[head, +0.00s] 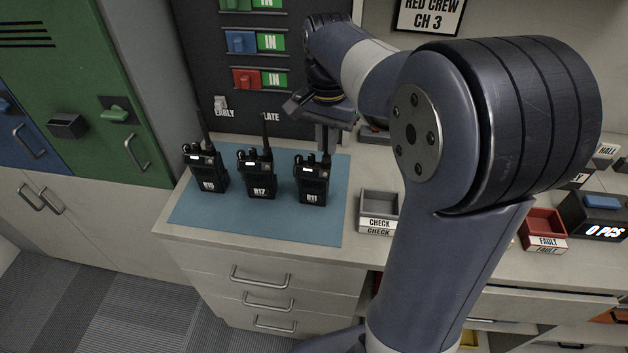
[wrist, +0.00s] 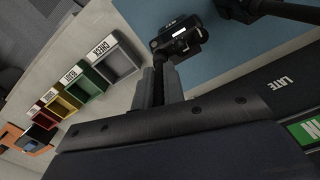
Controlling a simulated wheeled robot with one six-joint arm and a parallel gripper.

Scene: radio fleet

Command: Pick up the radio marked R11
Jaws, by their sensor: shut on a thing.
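The black radio marked R11 (head: 311,182) is the rightmost of three radios on the blue mat (head: 200,216). It is upright, and I cannot tell whether its base still touches the mat. My gripper (head: 327,143) reaches down from above at its top and is shut on it, seemingly at the antenna. In the wrist view the radio (wrist: 175,42) lies just beyond the gripper fingers (wrist: 166,82), with the dark antenna between them. The radio marked R17 (head: 260,178) stands to its left. Another radio (head: 206,172), its label hard to read, stands farthest left.
A grey CHECK tray (head: 379,203) is right of the mat. A red FAULT tray (head: 543,228) and a counter reading 0 PCS (head: 597,214) are farther right. A dark panel with switches (head: 262,80) rises behind the radios. My arm hides part of the counter.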

